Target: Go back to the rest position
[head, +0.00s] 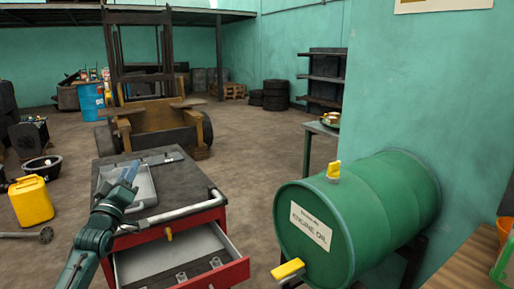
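My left arm comes in from the bottom left. Its gripper (129,172) is over the left side of the tool cart's dark top (176,183), in front of a grey metal tray (146,190). The fingers point away from me, and I cannot make out a gap between them. No object shows in them. My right gripper is not in view.
The cart's red drawer (238,272) is pulled open below the handle (188,210). A green engine oil drum (385,205) lies on a stand at the right. A yellow canister (31,202) stands at the left. A stripped forklift (155,115) is behind. Floor between is clear.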

